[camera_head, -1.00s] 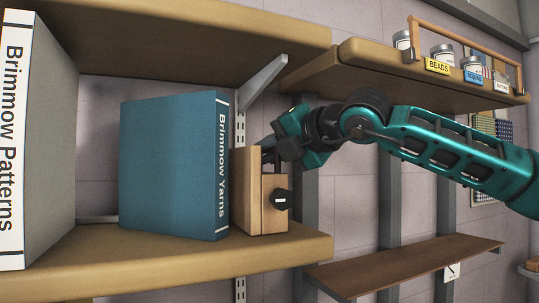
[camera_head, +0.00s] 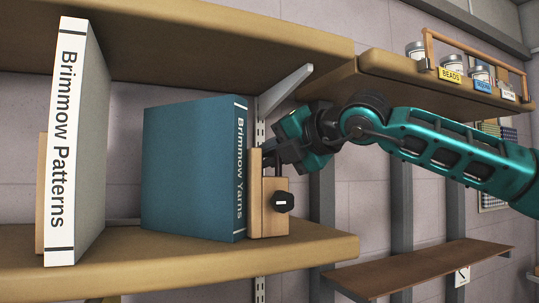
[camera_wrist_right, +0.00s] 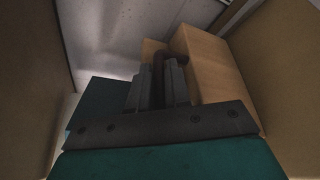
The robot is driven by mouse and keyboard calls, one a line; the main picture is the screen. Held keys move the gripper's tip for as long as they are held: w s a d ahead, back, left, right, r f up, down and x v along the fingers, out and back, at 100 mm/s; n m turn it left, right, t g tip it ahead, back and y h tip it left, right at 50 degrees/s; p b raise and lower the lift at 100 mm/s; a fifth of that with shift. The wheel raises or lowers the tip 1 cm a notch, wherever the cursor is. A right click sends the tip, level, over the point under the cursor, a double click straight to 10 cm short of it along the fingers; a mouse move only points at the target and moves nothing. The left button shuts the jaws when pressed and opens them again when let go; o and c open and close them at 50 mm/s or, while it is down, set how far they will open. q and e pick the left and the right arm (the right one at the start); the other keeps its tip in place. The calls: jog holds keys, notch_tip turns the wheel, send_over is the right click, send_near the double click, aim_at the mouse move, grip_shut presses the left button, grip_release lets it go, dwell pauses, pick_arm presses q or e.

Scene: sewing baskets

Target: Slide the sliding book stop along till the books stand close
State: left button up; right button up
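The sliding book stop (camera_head: 270,222) is a pale wooden block with a taller plate and a black knob, near the right end of the shelf. The teal book "Brimmow Yarns" (camera_head: 190,165) stands just left of it, with little or no gap visible. The pale book "Brimmow Patterns" (camera_head: 80,150) stands farther left, with a wide gap between the books. My left gripper is not in view.
A wooden piece (camera_head: 41,190) shows behind the pale book. The shelf board (camera_head: 200,265) is bare in front. A caddy of jars (camera_head: 475,70) stands at upper right.

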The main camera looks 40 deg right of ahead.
jog(key=o, duration=0.4)
jog(key=shift+f, duration=0.1)
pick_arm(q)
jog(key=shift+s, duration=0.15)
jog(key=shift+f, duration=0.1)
pick_arm(e)
jog(key=shift+s, duration=0.1)
pick_arm(q)
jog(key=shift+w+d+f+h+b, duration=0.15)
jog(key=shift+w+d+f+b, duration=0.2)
jog(key=shift+b, duration=0.45)
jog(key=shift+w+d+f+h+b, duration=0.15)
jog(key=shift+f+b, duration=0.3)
jog(key=shift+b, duration=0.3)
pick_arm(e)
jog(key=shift+v, duration=6.4)
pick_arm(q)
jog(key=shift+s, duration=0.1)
